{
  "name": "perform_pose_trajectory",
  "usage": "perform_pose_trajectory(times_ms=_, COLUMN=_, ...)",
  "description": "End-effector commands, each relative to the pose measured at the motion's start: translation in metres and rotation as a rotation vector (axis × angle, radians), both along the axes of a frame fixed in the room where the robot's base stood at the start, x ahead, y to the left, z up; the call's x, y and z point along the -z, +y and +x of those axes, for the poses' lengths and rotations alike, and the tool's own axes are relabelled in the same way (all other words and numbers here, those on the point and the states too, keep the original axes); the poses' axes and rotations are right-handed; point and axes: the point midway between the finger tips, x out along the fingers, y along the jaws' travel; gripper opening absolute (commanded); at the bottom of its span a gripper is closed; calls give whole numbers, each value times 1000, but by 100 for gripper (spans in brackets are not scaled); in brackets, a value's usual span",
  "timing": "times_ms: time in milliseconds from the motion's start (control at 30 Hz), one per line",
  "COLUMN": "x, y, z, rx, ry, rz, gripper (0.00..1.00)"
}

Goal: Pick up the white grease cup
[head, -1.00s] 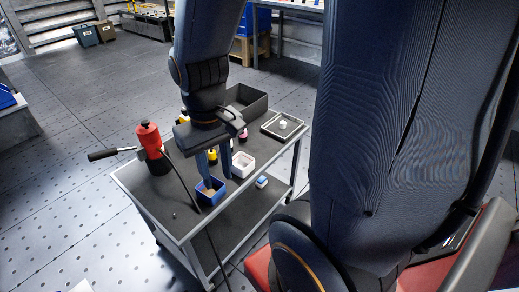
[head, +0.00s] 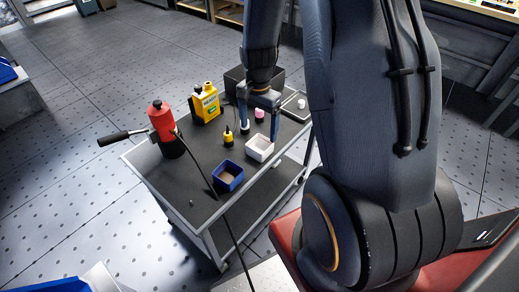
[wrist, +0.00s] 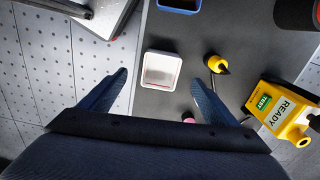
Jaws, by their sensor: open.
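The white grease cup (head: 260,148) is a small square open-topped box on the dark top of the trolley (head: 182,187). In the wrist view the white cup (wrist: 148,71) lies between and just beyond the fingertips, with a greyish inside. My gripper (head: 259,130) is open and points down over the cup, fingers apart to its left and right. In the wrist view both fingers of my gripper (wrist: 160,80) show with clear gaps to the cup. The height left between fingertips and cup is hard to judge.
A blue box (head: 228,176) stands in front of the cup.

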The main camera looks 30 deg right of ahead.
Motion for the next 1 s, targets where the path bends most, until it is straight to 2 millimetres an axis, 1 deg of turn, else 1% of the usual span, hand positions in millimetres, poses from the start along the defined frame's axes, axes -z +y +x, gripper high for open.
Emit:
perform_pose_trajectory(times_ms=100, x=10, y=-5, z=3, rx=39, ry=1, rz=0, gripper=83)
perform_pose_trajectory(times_ms=300, x=29, y=-5, z=3, rx=42, ry=3, rz=1, gripper=83)
perform_pose_trajectory(times_ms=467, x=40, y=-6, z=4, rx=41, ry=1, rz=0, gripper=83)
perform_pose_trajectory(times_ms=800, x=79, y=-9, z=8, rx=40, ry=0, rz=-1, gripper=83)
perform_pose_trajectory(times_ms=900, x=84, y=-9, z=8, rx=40, ry=-1, rz=-2, gripper=83)
perform_pose_trajectory(times_ms=1000, x=85, y=-9, z=8, rx=40, ry=-2, rz=-2, gripper=83)
